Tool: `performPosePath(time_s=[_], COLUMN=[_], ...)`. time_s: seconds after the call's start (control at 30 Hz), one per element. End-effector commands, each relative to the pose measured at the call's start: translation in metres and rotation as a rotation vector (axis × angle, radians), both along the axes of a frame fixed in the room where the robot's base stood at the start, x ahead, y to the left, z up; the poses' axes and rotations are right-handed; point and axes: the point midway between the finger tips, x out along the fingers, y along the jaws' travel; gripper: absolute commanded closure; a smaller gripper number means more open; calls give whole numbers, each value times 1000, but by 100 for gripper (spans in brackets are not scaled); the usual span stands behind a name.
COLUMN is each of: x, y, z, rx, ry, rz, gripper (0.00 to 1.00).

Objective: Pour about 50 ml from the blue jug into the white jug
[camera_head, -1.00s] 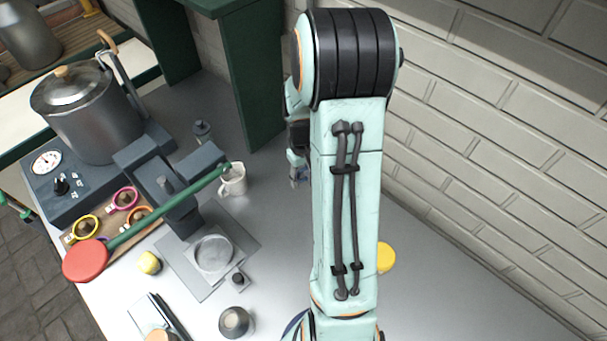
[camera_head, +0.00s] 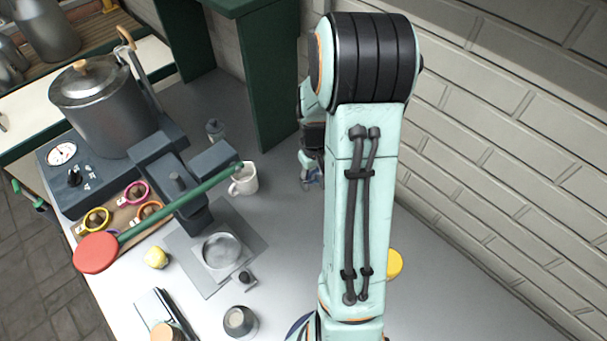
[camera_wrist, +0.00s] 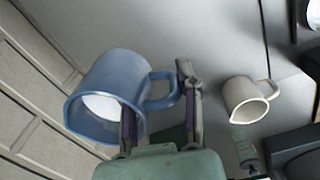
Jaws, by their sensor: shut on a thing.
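The blue jug (camera_wrist: 82,118) shows at the left of the wrist view, its mouth toward the camera and a pale white surface inside. My gripper (camera_wrist: 160,105) is shut on it, with fingers at its handle side; the exact contact is unclear. The white jug (camera_wrist: 242,92) is to the right of the gripper in the wrist view, apart from the blue jug. In the head view the white jug (camera_head: 246,181) stands upright on the grey counter, left of my gripper (camera_head: 311,178). My arm hides most of the gripper and blue jug there.
A dark press-like device with a green lever (camera_head: 150,218) and red knob (camera_head: 96,252) stands left of the white jug. A large metal pot (camera_head: 100,112) is behind it. A brick wall (camera_head: 500,150) bounds the right. A yellow round thing (camera_head: 395,263) lies right of my arm.

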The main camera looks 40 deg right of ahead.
Motion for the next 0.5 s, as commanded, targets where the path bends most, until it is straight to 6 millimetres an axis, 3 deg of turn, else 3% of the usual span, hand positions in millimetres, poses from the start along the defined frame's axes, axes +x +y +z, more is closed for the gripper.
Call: performPosePath(time_s=[0.5], x=[-11], y=[8], z=[9], rx=[-2], ry=[-2], rz=[-158], gripper=[100])
